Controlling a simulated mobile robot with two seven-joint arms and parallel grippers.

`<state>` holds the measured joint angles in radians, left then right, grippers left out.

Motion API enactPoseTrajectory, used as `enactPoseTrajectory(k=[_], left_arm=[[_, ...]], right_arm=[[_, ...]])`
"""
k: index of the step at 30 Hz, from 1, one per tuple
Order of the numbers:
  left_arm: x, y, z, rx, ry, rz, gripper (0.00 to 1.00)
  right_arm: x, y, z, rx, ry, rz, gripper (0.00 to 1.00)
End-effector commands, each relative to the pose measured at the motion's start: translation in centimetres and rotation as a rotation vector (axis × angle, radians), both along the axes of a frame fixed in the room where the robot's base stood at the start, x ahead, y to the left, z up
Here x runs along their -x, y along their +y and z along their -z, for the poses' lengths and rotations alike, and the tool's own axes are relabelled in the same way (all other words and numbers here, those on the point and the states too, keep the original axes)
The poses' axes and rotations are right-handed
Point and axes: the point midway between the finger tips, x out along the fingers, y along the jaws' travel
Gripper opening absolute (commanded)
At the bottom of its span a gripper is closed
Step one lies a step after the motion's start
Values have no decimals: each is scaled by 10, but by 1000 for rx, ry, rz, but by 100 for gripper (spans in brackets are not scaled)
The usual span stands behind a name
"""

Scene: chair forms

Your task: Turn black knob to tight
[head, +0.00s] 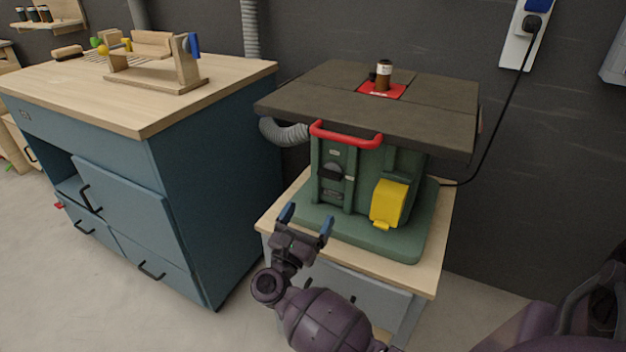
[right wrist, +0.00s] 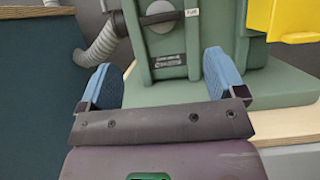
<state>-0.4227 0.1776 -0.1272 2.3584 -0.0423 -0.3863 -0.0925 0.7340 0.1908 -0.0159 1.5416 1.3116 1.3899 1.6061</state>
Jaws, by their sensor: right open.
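The black knob (head: 333,171) is on the front of the green machine (head: 350,208), below the red handle bar. It also shows at the top of the right wrist view (right wrist: 160,16), as a dark bar across a round grey dial, lying roughly level with a slight tilt. A small white label (right wrist: 192,13) sits to its right; its lettering is too small to read. My right gripper (head: 307,221) is open and empty, in front of and below the knob, not touching it. Its blue fingertips (right wrist: 164,80) stand wide apart in the wrist view. My left gripper is not in view.
A yellow box (head: 388,203) juts from the machine right of the knob. The red handle bar (head: 346,135) and dark tabletop (head: 320,95) overhang above. A grey hose (head: 283,132) is at the left, beside a blue workbench (head: 215,180).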

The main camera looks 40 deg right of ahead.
Motion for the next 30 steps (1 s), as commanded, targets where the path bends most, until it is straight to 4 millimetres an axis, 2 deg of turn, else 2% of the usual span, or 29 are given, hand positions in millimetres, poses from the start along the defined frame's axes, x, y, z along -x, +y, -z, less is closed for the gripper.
enactPoseTrajectory(k=[5, 18, 24, 30], left_arm=[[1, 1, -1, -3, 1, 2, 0], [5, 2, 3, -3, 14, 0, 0], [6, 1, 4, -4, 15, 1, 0], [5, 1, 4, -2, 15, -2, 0]], right_arm=[[-6, -15, -9, 1, -5, 2, 89], [-31, -75, -35, 5, -1, 1, 89], [-36, -88, -41, 3, -1, 0, 89], [-38, -91, -42, 1, 0, 0, 89]])
